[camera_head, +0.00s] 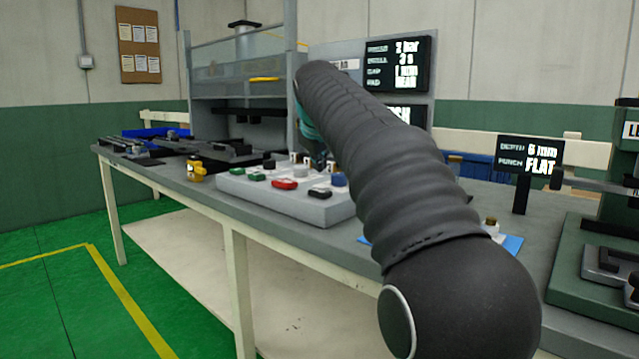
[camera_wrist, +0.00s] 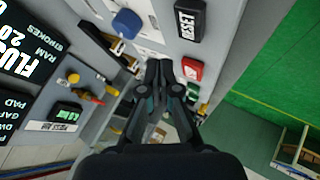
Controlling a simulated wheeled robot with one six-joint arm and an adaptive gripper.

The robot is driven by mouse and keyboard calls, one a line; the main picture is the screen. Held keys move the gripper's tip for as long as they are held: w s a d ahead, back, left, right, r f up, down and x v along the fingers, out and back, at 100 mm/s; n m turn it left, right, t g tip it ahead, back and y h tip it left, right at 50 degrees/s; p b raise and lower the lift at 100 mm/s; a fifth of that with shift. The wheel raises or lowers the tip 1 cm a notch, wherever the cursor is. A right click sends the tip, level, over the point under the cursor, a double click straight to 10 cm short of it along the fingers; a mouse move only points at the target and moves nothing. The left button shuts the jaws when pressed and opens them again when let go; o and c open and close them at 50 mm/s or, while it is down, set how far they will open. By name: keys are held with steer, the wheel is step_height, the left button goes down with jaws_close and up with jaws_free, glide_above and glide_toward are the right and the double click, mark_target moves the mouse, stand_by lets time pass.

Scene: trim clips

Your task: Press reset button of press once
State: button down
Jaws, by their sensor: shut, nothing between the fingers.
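In the wrist view a black block lettered RESET (camera_wrist: 190,20) sits on the light grey control panel, beside a red button (camera_wrist: 192,69). In the head view the black block (camera_head: 319,193) is at the panel's front edge, right of the red button (camera_head: 285,184). My gripper (camera_wrist: 159,68) is shut and empty. In the wrist picture its fingertips are left of the red button and below the RESET block. I see no contact with either; the height above the panel is hard to tell. In the head view my arm mostly hides the gripper.
A blue knob (camera_wrist: 127,22) is on the panel, left of RESET. Green buttons (camera_head: 257,176) are left of the red one in the head view. The press frame (camera_head: 240,70) and display (camera_head: 398,62) stand behind. A yellow item (camera_head: 196,171) lies on the table left of the panel.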

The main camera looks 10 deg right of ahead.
steer(key=shift+r, duration=1.05)
steer(key=s+f+m+g+y, duration=0.1)
steer(key=s+f+m, duration=0.2)
steer(key=s+f, duration=1.2)
steer(key=s+f+m+g+y, duration=0.1)
steer(key=s+f+m+g, duration=0.1)
steer(key=s+f, duration=1.4)
steer(key=s+m, duration=0.1)
steer(key=s, duration=0.7)
steer(key=shift+s+f+m, duration=0.15)
steer(key=shift+s+m, duration=0.15)
steer(key=shift+s, duration=0.1)
